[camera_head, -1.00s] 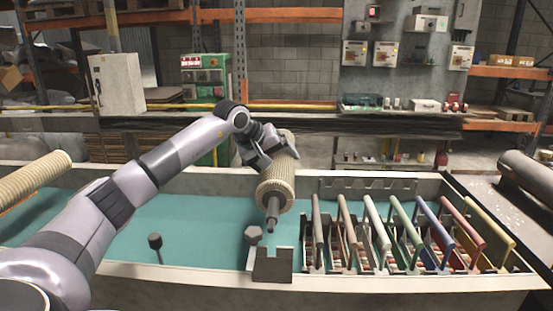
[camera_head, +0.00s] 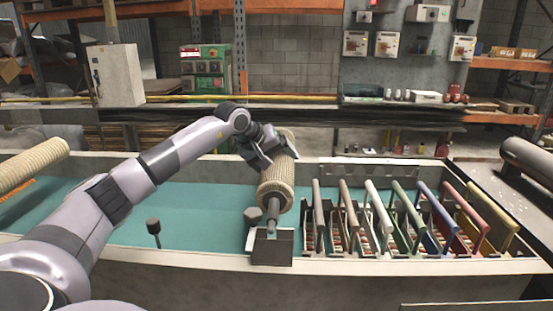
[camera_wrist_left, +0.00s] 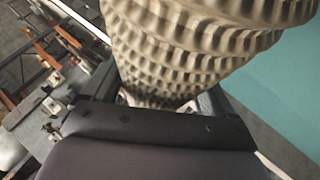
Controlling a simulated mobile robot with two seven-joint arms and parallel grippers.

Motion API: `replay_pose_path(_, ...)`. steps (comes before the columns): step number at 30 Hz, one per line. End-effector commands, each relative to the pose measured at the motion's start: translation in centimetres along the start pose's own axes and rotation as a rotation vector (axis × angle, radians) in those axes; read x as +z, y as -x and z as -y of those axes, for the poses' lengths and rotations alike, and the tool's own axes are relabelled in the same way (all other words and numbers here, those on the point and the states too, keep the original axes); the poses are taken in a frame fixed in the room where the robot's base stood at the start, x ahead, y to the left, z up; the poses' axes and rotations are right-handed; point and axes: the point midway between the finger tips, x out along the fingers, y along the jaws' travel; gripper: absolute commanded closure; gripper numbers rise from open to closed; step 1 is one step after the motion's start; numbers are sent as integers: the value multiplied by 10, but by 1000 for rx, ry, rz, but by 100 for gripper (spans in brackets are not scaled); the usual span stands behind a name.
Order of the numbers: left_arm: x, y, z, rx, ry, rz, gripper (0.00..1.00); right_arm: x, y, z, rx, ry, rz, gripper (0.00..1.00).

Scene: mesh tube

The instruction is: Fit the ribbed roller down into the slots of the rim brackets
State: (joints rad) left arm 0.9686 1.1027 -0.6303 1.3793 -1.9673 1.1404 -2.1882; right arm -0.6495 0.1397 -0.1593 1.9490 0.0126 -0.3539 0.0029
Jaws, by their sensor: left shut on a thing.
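The ribbed roller (camera_head: 277,185) is a beige, textured cylinder with a grey shaft at its near end. My left gripper (camera_head: 266,150) is shut on it towards its far end. The ribbed surface also fills the upper part of the left wrist view (camera_wrist_left: 180,45). The near shaft end is just over the dark front rim bracket (camera_head: 272,248); I cannot tell whether it is in the slot. A rim bracket at the far side is hidden behind the roller and gripper. My right gripper is not in view.
The roller is over a long trough with a teal floor (camera_head: 190,210). A row of coloured handled frames (camera_head: 400,220) stands close to the right. A dark knob (camera_head: 153,228) stands by the front rim. Another ribbed roller (camera_head: 30,165) lies at the left.

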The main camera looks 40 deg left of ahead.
Motion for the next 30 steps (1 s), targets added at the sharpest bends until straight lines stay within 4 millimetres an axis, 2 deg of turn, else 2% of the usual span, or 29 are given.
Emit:
replay_pose_path(15,8,-14,9,6,0,-5,78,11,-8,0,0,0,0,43)
replay_pose_path(30,8,-16,11,6,0,-6,78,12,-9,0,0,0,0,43)
